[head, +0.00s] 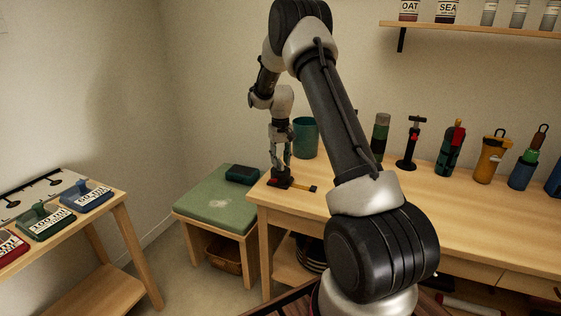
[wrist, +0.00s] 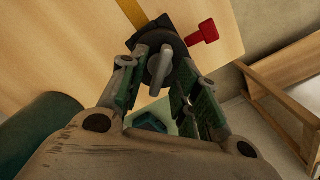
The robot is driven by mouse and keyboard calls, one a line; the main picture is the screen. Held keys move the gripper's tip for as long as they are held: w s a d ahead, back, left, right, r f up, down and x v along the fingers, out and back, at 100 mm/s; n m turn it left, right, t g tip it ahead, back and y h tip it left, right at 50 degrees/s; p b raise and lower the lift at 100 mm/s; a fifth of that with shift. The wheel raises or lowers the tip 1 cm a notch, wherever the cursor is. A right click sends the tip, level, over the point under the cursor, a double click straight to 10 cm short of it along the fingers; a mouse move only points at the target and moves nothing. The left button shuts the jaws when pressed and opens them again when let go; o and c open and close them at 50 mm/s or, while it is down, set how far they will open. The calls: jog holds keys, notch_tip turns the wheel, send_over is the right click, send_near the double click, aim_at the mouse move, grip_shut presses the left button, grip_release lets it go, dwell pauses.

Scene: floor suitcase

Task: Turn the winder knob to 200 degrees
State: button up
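The winder (head: 282,183) is a small dark device with a red part and a yellow strip, at the left end of the workbench. In the wrist view its dark body (wrist: 152,32) shows near the top, with a red crank-like piece (wrist: 204,33) on its right. The grey winder knob (wrist: 159,68) has a raised bar and lies between my fingers. My gripper (head: 280,156) points down over the winder. In the wrist view my gripper (wrist: 164,58) is open, with a finger on each side of the knob and gaps visible. Any light contact cannot be told.
A teal cup (head: 305,137) stands close behind my gripper. Several tools, including an orange one (head: 490,158), stand along the back of the workbench (head: 440,215). A green-topped stool (head: 215,205) with a dark box (head: 242,174) is at the left. A side table (head: 85,235) holds labelled boxes.

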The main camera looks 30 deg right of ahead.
aim_at(280, 161)
notch_tip(280, 161, up, 11)
dwell(0.3)
jog(key=shift+r, duration=0.1)
notch_tip(280, 161, down, 4)
jog(key=shift+s+r, duration=0.1)
jog(key=shift+f, duration=0.65)
notch_tip(280, 161, down, 7)
jog(key=shift+r, duration=0.15)
